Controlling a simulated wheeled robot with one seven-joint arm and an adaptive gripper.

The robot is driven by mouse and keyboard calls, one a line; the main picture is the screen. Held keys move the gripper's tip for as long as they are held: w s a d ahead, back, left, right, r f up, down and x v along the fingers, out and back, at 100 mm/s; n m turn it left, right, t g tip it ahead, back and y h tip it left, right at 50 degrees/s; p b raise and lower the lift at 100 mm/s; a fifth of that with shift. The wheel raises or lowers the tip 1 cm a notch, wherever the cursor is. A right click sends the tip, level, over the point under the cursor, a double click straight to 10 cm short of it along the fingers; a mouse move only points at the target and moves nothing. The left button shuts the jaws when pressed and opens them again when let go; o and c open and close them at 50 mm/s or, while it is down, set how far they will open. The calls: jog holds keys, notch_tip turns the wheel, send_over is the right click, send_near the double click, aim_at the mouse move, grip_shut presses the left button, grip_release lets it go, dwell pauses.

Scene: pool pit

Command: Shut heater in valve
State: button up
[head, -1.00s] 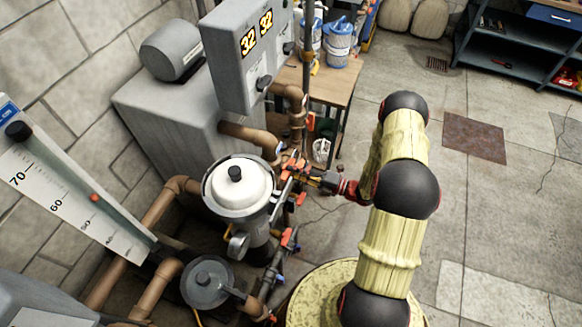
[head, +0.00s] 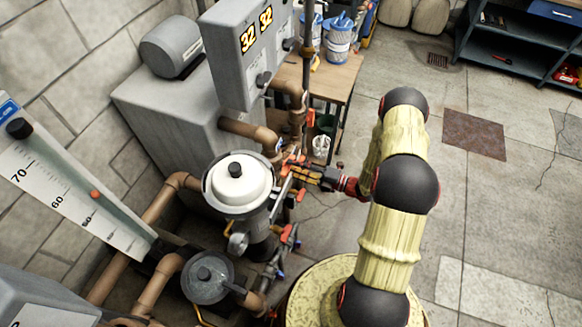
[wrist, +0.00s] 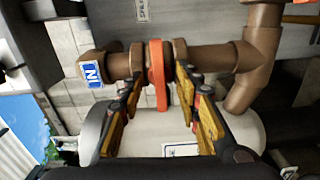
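The heater in valve shows in the wrist view as an orange handle (wrist: 157,76) standing upright across a brown pipe, beside a blue label (wrist: 92,73) reading "IN". My gripper (wrist: 160,90) is open, with its yellow-padded fingers on either side of the handle. The handle's lower end is between the fingertips; I cannot tell whether either finger touches it. In the head view, my gripper (head: 298,170) reaches left to the orange parts beside the white-lidded filter. There the valve is small and partly hidden by the gripper.
The white-lidded filter (head: 238,184) stands just left of my gripper. Other orange valve handles (head: 288,238) are below it. The grey heater (head: 180,125) and its brown pipes (head: 245,133) are behind. A wooden table (head: 322,80) is further back.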

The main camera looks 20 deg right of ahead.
jog(key=v, duration=0.7)
dwell(0.3)
dwell(0.4)
